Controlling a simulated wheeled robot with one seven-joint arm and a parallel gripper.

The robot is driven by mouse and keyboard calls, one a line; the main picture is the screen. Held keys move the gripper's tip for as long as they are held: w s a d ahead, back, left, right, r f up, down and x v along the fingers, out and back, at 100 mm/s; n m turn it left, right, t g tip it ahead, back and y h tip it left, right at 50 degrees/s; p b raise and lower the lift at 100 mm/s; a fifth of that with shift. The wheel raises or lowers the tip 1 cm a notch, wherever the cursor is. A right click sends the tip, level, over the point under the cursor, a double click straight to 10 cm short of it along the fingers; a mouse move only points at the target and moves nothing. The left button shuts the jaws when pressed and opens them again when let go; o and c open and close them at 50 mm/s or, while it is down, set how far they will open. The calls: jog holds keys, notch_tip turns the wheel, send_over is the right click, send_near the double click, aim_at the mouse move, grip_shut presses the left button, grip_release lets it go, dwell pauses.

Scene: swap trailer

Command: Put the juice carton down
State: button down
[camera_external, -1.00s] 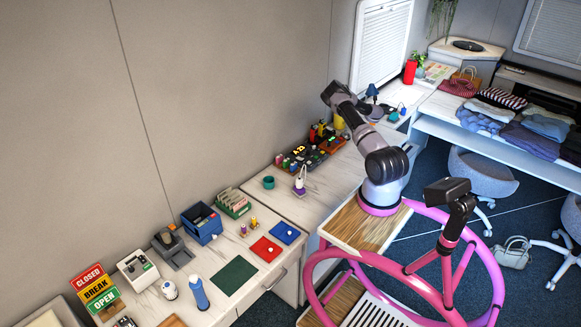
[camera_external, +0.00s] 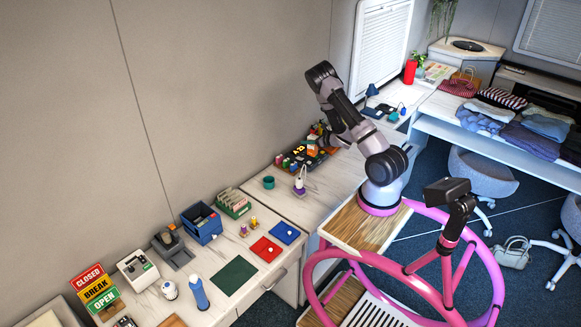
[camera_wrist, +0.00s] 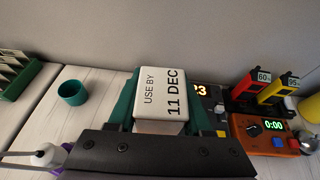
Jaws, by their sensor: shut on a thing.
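My gripper (camera_wrist: 161,103) is shut on the juice carton (camera_wrist: 162,88), with a teal finger on each side of it. The carton's white face reads "USE BY 11 DEC" and faces the wrist camera. Its lower part is hidden by my gripper, and I cannot tell whether it touches the worktop (camera_wrist: 40,122). In the external view my arm reaches over the back of the worktop, beside the cluster of devices. The carton is too small there to make out surely.
A teal cup (camera_wrist: 73,92) stands left of the carton. A white-and-purple bottle (camera_wrist: 50,155) is at lower left. Right of the carton are a lit display panel (camera_wrist: 203,95), an orange timer (camera_wrist: 268,130), and red (camera_wrist: 258,90) and yellow (camera_wrist: 282,92) tagged items. Pale worktop shows between cup and carton.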

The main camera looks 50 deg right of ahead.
jog(key=s+a+r+n+g+y, duration=0.1)
jog(key=s+a+r+n+y, duration=0.1)
jog(key=a, duration=0.5)
jog(key=s+a+r+n+y, duration=0.2)
jog(key=a, duration=0.6)
notch_tip(320, 180, down, 5)
jog(key=w, duration=2)
jog(key=f, duration=0.7)
jog(key=shift+d+f, duration=0.2)
jog(key=shift+d, duration=0.1)
notch_tip(320, 180, down, 4)
jog(key=shift+w+f, duration=0.1)
jog(key=shift+f, duration=0.15)
jog(key=shift+w+f, duration=0.15)
jog(key=shift+f, duration=0.05)
